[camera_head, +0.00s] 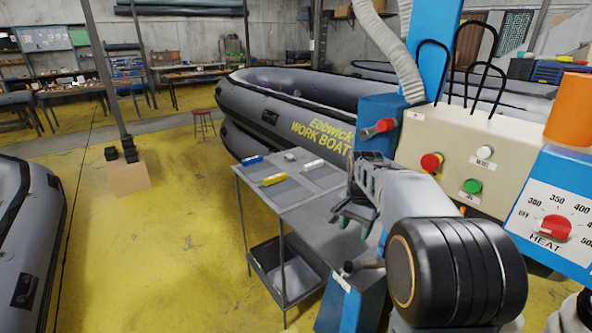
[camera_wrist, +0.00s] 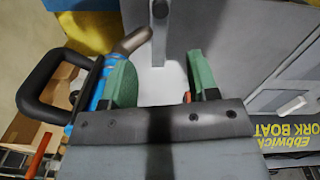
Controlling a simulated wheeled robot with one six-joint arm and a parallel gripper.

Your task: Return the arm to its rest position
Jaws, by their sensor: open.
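My gripper (camera_head: 352,216) is in the middle of the head view, over the right part of a grey metal table (camera_head: 318,212). Its green fingertips point down and away from my body. In the wrist view my gripper (camera_wrist: 164,82) shows two green fingers set well apart. Nothing is held between them. Behind the gap lie a pale grey surface and a dark rounded lever end (camera_wrist: 133,40). My arm is bent, and its large black joint fills the lower right of the head view. It hides part of the blue machine behind it.
A blue machine with a cream control panel (camera_head: 463,150) and red HEAT dial (camera_head: 555,226) stands close at right. Small yellow, blue and white items lie on the table's left. A grey bin (camera_head: 283,268) sits beneath. A grey boat (camera_head: 300,105) lies behind; yellow floor is open at left.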

